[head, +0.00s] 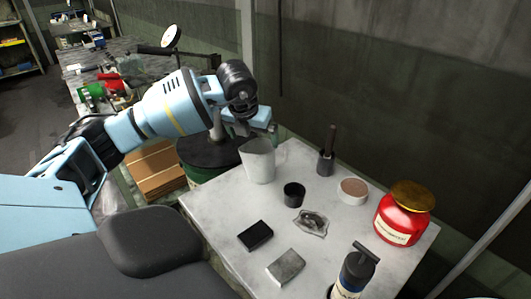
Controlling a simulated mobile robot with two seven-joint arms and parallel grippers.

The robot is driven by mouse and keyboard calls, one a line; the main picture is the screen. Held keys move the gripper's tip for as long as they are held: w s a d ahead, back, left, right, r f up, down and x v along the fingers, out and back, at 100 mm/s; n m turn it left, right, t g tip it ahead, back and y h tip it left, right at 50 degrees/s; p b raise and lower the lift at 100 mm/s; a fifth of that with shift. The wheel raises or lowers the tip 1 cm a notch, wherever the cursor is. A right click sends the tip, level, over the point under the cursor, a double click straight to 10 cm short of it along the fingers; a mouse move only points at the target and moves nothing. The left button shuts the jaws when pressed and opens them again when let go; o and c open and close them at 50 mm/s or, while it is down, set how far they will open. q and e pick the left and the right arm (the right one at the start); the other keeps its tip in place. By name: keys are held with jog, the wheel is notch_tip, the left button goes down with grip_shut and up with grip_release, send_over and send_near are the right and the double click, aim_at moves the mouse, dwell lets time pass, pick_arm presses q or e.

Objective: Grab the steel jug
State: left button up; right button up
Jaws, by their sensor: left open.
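The steel jug (258,163) is a pale grey, tapered vessel with a slanted rim. It stands upright at the far left corner of the light grey table (222,203). My left arm reaches in from the left, and my left gripper (259,127) is just above the jug's rim. It is open. Its fingers are small and partly hidden, and I cannot tell whether they touch the rim. My right gripper is not in view.
On the table are a black cup (294,194), a dark-handled tool (327,155), a round tin (353,190), a red jar (404,214), a crumpled packet (311,223), a black block (255,236), a grey block (286,267) and a dark bottle (354,272). A dark green drum (200,158) stands behind left.

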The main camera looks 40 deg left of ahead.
aim_at(260, 146)
pick_arm(q)
jog(key=x, duration=0.7)
jog(key=shift+w+d+r, duration=0.15)
jog(key=shift+w, duration=0.25)
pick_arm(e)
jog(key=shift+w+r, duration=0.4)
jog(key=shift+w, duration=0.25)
pick_arm(q)
jog(key=c, duration=1.6)
jog(key=shift+r, duration=0.1)
jog(key=shift+c, duration=0.2)
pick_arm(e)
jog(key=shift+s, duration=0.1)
